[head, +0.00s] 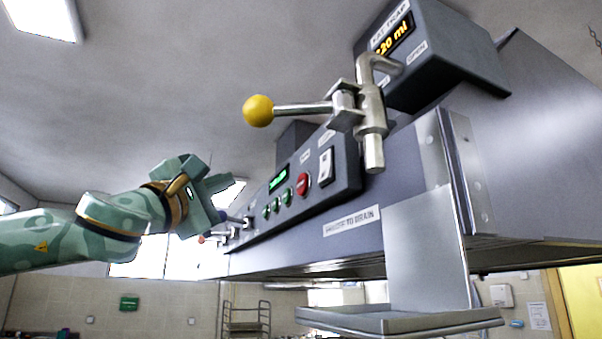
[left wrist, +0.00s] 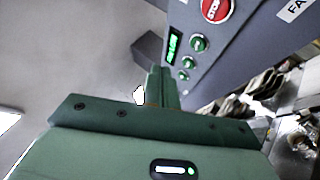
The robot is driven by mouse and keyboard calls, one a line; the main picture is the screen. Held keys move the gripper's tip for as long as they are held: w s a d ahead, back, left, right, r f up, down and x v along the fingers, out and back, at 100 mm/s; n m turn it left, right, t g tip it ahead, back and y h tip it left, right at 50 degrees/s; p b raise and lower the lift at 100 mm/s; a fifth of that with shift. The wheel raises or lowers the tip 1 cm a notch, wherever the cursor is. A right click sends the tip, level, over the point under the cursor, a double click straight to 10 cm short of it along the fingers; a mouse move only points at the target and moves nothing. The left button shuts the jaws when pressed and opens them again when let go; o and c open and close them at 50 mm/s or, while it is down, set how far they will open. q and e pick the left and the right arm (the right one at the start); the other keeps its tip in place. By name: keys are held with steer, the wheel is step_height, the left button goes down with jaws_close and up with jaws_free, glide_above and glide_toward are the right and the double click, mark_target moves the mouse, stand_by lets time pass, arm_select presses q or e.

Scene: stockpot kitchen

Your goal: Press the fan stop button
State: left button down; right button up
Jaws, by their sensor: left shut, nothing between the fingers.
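The red stop button (head: 302,184) sits on the dark control panel of the large metal machine in the head view. In the left wrist view the red button (left wrist: 215,9) reads STOP and is cut off by the top edge. Several green buttons (left wrist: 199,44) and a small green display (left wrist: 174,44) are beside it. My left gripper (head: 226,183) is shut and empty, to the left of the panel and apart from the red button. In the left wrist view its fingers (left wrist: 161,86) point up toward the panel, below the green buttons. My right gripper is not in view.
A lever with a yellow ball knob (head: 258,111) sticks out above the panel. A white rocker switch (head: 326,165) is right of the red button. A metal shelf (head: 400,320) hangs below. A box with an orange display (head: 395,36) is at the top.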

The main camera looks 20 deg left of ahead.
mark_target(303, 184)
arm_select(q)
steer(key=shift+s+d+r+m+h, duration=0.2)
steer(key=shift+d+m, duration=0.2)
steer(key=shift+d, duration=0.15)
steer(key=shift+s+d+r+m+h, duration=0.1)
steer(key=shift+d+r+m+h, duration=0.1)
steer(key=shift+d+m, duration=0.25)
steer(key=shift+w, duration=0.1)
steer(key=w+d, duration=0.5)
steer(key=w, duration=0.1)
steer(key=shift+w+d, duration=0.3)
steer(key=shift+d, duration=0.1)
steer(key=shift+w+d, duration=0.1)
stand_by(1.3)
steer(key=shift+w+d, duration=0.2)
steer(key=shift+w, duration=0.05)
